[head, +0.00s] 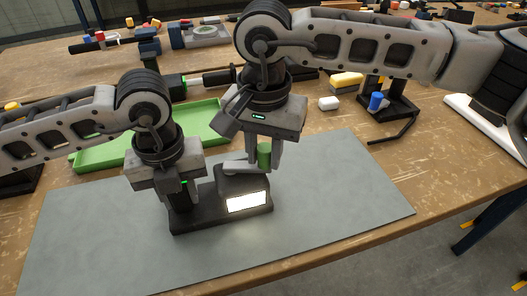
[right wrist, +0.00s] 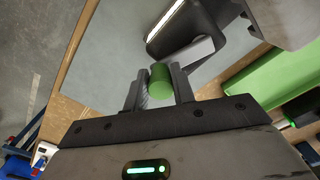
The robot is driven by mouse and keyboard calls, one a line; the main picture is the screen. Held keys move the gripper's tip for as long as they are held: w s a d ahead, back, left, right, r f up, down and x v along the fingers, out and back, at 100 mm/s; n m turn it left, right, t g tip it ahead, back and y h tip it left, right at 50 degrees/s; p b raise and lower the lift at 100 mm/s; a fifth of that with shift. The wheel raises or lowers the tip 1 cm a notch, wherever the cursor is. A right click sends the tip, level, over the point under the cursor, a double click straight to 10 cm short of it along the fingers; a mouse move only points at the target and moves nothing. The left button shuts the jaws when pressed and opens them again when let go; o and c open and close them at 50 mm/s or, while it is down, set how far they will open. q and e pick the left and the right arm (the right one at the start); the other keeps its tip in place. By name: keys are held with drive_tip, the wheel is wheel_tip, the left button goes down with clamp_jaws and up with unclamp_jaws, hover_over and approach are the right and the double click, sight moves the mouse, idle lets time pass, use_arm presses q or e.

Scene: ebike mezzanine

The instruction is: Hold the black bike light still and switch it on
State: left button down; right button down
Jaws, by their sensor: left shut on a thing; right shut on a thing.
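The black bike light (head: 222,217) stands on the grey mat (head: 330,200), and its front panel (head: 247,202) glows white. My left gripper (head: 182,196) is shut on the left end of the light; its fingertips are partly hidden. A grey lever (head: 238,168) with a green knob (head: 264,158) sits at the top of the light. My right gripper (head: 263,150) is shut on this knob from above. The right wrist view shows the green knob (right wrist: 160,85) between both fingers, with the grey lever (right wrist: 188,55) running toward the light (right wrist: 178,28).
A green tray (head: 100,160) lies behind the left arm. A yellow and white block (head: 346,81), a white piece (head: 329,103) and a black stand with a blue cap (head: 376,101) are at the back right. The mat's right part is clear.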

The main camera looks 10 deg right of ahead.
sight(264, 148)
drive_tip(key=shift+w+n, duration=0.25)
drive_tip(key=shift+n, duration=0.15)
drive_tip(key=c, duration=1.1)
unclamp_jaws()
drive_tip(key=shift+r, duration=3.55)
use_arm(q)
drive_tip(key=c, duration=1)
unclamp_jaws()
use_arm(e)
drive_tip(key=shift+s, duration=0.1)
use_arm(q)
drive_tip(key=shift+o, duration=0.2)
drive_tip(key=shift+r, duration=0.1)
